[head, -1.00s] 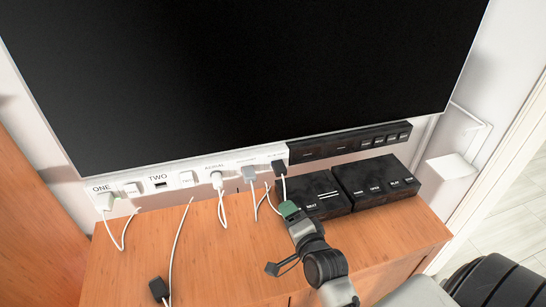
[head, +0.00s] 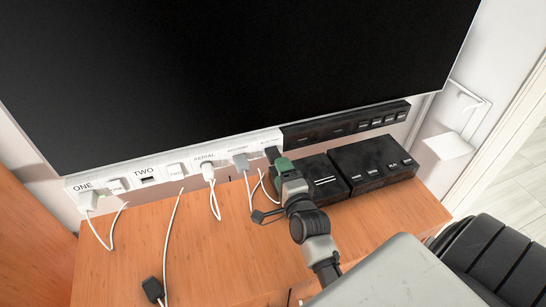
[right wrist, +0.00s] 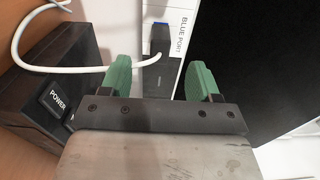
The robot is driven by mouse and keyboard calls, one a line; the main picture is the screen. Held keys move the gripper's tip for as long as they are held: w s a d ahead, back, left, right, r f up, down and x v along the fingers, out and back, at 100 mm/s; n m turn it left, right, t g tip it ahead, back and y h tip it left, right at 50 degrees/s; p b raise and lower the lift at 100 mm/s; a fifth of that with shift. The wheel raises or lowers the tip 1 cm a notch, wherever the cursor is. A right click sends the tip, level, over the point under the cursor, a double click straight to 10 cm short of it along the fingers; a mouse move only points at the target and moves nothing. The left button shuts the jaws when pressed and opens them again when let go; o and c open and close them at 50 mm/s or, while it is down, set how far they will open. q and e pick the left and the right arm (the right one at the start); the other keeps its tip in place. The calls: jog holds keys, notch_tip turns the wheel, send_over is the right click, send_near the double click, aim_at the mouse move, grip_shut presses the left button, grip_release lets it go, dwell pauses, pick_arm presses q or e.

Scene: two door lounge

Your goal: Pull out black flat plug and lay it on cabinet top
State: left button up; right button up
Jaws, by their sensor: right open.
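The black flat plug (head: 272,153) sits in the right-end socket of the white panel (head: 229,142) under the screen. In the right wrist view the plug (right wrist: 157,45) is in the socket labelled BLUE PORT, with a white cable bending off to the left. My right gripper (head: 284,165) is close to the plug, its green fingers open. In the right wrist view my right gripper (right wrist: 158,68) has one finger on each side of the plug's line, with nothing gripped. The wooden cabinet top (head: 215,245) is below. My left gripper is out of view.
Another black connector (head: 153,289) lies at the cabinet's front left. Two black boxes (head: 372,165) stand at the right. The cabinet's middle is largely clear.

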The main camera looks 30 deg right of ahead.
aim_at(274, 157)
jog(key=x, duration=0.5)
jog(key=shift+w+b, duration=0.1)
jog(key=shift+b, duration=0.3)
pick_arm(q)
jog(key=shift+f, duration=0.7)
pick_arm(e)
jog(key=shift+x, duration=0.9)
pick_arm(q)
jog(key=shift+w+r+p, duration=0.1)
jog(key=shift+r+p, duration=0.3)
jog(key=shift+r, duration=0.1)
pick_arm(e)
grip_shut()
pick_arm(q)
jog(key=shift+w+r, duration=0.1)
pick_arm(e)
jog(key=shift+a, duration=0.1)
